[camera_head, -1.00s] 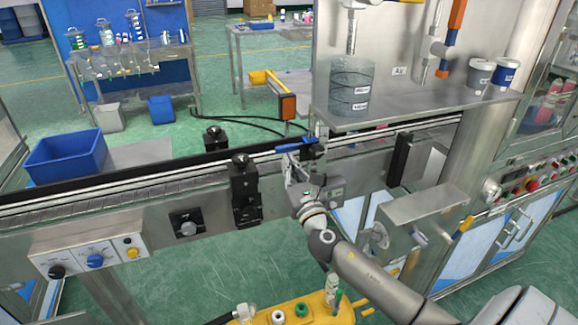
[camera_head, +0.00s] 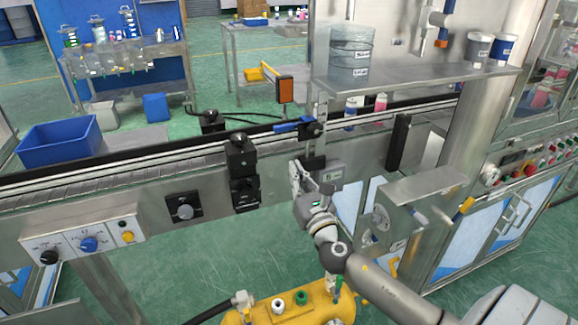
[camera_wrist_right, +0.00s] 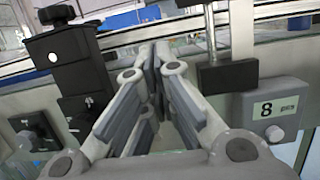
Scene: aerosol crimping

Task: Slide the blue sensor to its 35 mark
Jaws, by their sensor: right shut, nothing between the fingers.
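The blue sensor (camera_head: 292,126) sits beside a black clamp (camera_head: 312,130) on an upright metal scale bar (camera_head: 321,108) at the conveyor's edge. The scale numbers are too small to read. My right gripper (camera_head: 295,165) is below and in front of the sensor, apart from it. Its fingers are shut and empty; they also show in the right wrist view (camera_wrist_right: 155,50). In that view a blue piece (camera_wrist_right: 150,13) shows behind the fingertips, but I cannot tell surely that it is the sensor. My left gripper is not in view.
A black post unit (camera_head: 241,155) stands left of my gripper. The conveyor (camera_head: 130,172) runs behind, with pink-and-white cans (camera_head: 380,102). A steel shelf (camera_head: 420,82) overhangs at right.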

